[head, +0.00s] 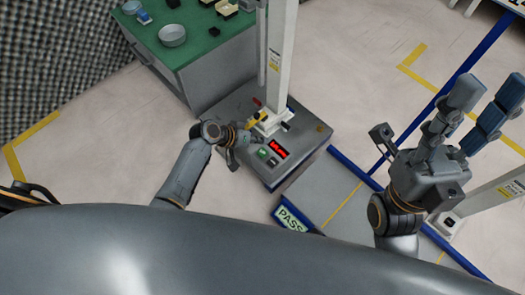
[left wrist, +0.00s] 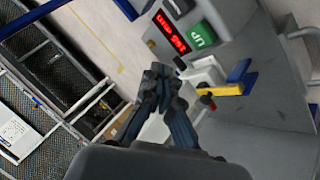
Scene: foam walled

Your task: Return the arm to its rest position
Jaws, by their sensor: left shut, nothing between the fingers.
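My left arm enters the head view from below. My left gripper (head: 242,139) is beside the control panel of a grey machine base (head: 305,145). In the left wrist view its dark blue fingers (left wrist: 158,78) are shut together with nothing between them. The panel carries a red lit display (head: 277,149), a green button (head: 262,153) and a yellow lever (head: 257,119). The fingers look apart from the panel, though the exact gap is hard to tell. My right gripper (head: 440,115) is raised at the right of the head view, its fingers spread and empty.
A white column (head: 280,60) rises from the machine base. A green-topped bench (head: 205,35) with a round bowl (head: 172,35) stands behind it. Pale floor (head: 110,130) is clear at the left.

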